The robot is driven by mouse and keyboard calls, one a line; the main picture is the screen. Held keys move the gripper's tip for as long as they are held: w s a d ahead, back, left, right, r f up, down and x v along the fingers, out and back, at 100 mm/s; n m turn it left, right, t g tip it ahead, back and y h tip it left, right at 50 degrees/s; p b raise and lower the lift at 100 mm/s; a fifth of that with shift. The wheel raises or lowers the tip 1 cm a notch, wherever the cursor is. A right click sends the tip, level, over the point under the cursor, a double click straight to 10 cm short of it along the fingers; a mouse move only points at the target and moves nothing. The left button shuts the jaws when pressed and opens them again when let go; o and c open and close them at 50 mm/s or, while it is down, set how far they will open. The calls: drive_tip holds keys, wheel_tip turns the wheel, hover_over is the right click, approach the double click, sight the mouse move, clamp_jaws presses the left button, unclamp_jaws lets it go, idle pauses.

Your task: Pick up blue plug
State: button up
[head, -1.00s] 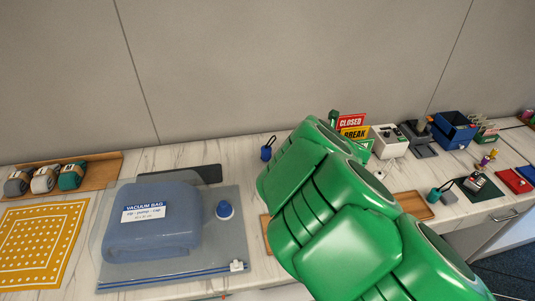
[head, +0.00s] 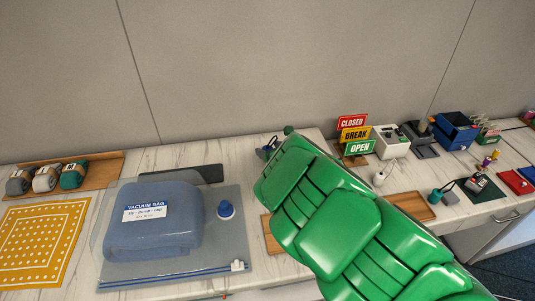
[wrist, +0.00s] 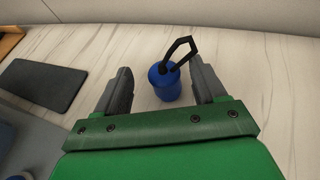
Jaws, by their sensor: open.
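The blue plug (wrist: 166,86), a small blue cylinder with a dark angular loop on top, stands on the marble counter. In the wrist view it is between the two grey fingers of my gripper (wrist: 160,72). The fingers are open, with gaps on both sides of the plug, wider on the left. The plug's near lower part is close to the green gripper body. In the head view the plug (head: 263,154) shows only partly at the back of the counter, beside my green arm, which hides much of that spot.
A dark flat slab (wrist: 43,84) lies left of the gripper. A vacuum bag (head: 150,235) with a blue-capped valve (head: 225,209) lies on the counter. Signs (head: 355,135) and a white box (head: 390,142) stand to the right. The wall is close behind.

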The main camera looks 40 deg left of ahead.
sight(265, 148)
drive_tip(key=shift+w+a+f, duration=0.35)
drive_tip(key=shift+a+f, duration=0.3)
drive_tip(key=shift+f, duration=0.1)
drive_tip(key=shift+x, duration=1.3)
drive_tip(key=shift+w, duration=0.1)
drive_tip(key=c, duration=1)
drive_tip(key=shift+c, duration=0.2)
drive_tip(key=shift+r, duration=0.1)
